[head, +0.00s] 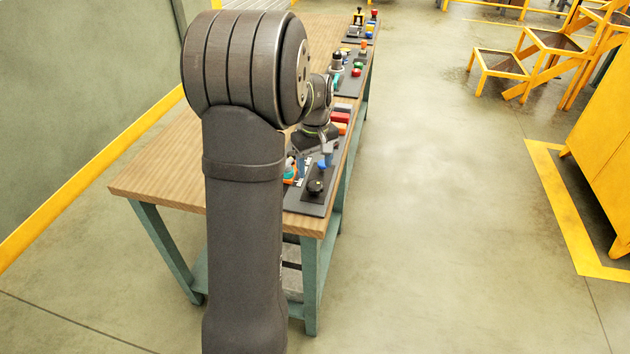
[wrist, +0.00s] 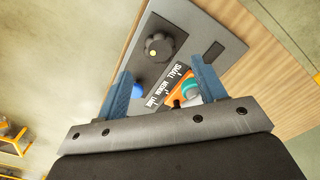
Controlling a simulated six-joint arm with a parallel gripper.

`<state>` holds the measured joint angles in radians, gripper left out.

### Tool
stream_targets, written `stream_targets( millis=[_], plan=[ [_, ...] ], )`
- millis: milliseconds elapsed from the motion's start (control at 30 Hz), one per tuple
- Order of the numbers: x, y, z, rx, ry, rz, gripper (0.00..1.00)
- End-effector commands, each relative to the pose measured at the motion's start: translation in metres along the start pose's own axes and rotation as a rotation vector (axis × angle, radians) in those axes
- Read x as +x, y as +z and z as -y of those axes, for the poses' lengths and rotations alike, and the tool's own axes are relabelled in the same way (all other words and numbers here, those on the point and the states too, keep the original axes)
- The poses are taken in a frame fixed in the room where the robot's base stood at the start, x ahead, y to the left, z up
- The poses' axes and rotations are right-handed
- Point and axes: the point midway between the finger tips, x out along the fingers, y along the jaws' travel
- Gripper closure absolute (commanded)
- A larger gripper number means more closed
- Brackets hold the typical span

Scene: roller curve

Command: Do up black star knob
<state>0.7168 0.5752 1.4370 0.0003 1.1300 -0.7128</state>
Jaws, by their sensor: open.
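In the head view the knob (head: 315,187) sits near the front end of the panel (head: 309,206) on the bench. My gripper (wrist: 160,82) is open, its two blue fingers spread apart, with nothing held between them. The knob lies beyond the fingertips, nearer the left finger, and looks apart from both. In the head view my gripper (head: 311,158) is above the panel, behind the knob, and partly hidden by my arm.
A blue part (wrist: 137,91), a printed label strip (wrist: 168,86) and an orange part (wrist: 183,89) are on the panel. More panels with coloured parts (head: 352,70) run along the wooden bench (head: 150,180).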

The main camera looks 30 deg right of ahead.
Motion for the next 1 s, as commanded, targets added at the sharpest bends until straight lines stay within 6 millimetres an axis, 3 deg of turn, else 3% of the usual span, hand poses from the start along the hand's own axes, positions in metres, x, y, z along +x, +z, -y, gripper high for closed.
stream_targets(
  millis=[100, 300, 733, 967, 1000],
  plan=[
    [0.025, 0.000, 0.000, 0.000, -0.002, 0.003, 0.36],
    [0.053, 0.000, 0.000, 0.000, -0.001, 0.001, 0.36],
    [0.063, 0.000, 0.000, 0.001, 0.000, -0.001, 0.36],
    [0.063, 0.000, 0.000, 0.001, 0.000, -0.001, 0.79],
    [0.063, 0.000, 0.000, 0.001, 0.001, -0.001, 0.81]
  ],
)
